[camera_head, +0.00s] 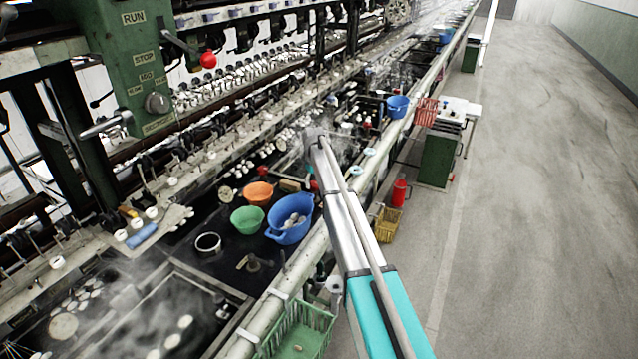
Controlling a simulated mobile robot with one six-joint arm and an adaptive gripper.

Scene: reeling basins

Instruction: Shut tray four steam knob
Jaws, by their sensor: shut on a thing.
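My arm reaches up from the bottom right over the basin rail, and its grey wrist ends above the basins. My gripper (309,170) hangs below the wrist, small and mostly hidden by the arm. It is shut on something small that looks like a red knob. The fingertips are too small to make out. I cannot read a tray number or tell how far the knob is turned. Steaming basin trays (205,285) run along the machine, with floating white cocoons in the nearest one.
A blue basin (290,219), a green bowl (247,220) and an orange bowl (258,193) sit left of my arm. A green crate (300,330) hangs at the rail (268,305). A yellow basket (387,224) and a green cabinet (437,158) stand right. The floor beyond is clear.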

